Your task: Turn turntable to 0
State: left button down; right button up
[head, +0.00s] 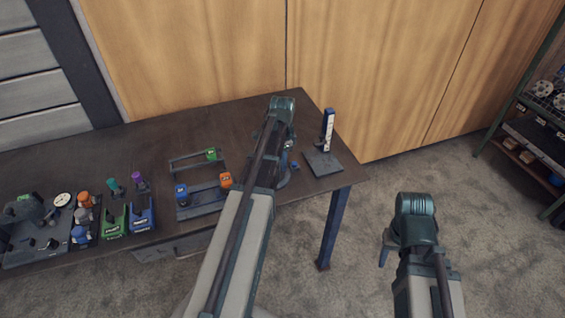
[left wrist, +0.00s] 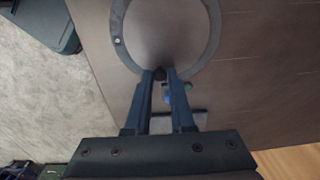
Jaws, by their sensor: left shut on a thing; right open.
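The turntable is mostly hidden behind my left arm in the head view. In the left wrist view a grey ring (left wrist: 118,25) with a small bolt or hole shows on the dark table; I take it as part of the turntable, but cannot be sure. My left gripper (left wrist: 160,76) is shut on a small dark knob (left wrist: 160,73) at the ring's near edge. In the head view my left gripper (head: 288,148) points down over the right part of the table. No angle mark or number is readable. My right gripper (head: 386,252) is open and empty, off the table's right side above the floor.
A blue post with a white scale (head: 328,132) stands on a dark base right of my left gripper. Fixtures with blue and orange blocks (head: 204,196), coloured-top tools (head: 128,208) and a dark tray (head: 35,240) fill the table's left. A shelf (head: 530,130) stands far right.

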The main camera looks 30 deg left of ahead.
pick_arm(q)
jog(key=n, duration=0.1)
jog(key=w+a+n, duration=0.1)
jog(key=n, duration=0.4)
jog(key=shift+w+a, duration=0.3)
jog(key=shift+a, duration=0.1)
jog(key=n, duration=0.1)
jog(key=a+n, duration=0.1)
jog(key=shift+w+n, duration=0.2)
jog(key=shift+n, duration=0.2)
jog(key=a+n, duration=0.1)
jog(key=n, duration=0.2)
jog(key=shift+a+n, duration=0.2)
jog(key=shift+n, duration=0.1)
jog(key=n, duration=0.1)
jog(key=a+n, duration=0.1)
jog(key=n, duration=0.2)
jog(key=shift+s+a, duration=0.25)
jog(key=shift+a, duration=0.1)
jog(key=shift+s+a+n, duration=0.2)
jog(key=shift+n, duration=0.6)
jog(key=shift+s+a+n, duration=0.15)
jog(key=shift+a+n, duration=0.1)
jog(key=shift+n, duration=0.55)
jog(key=shift+s+a+n, duration=0.2)
jog(key=shift+n, duration=0.6)
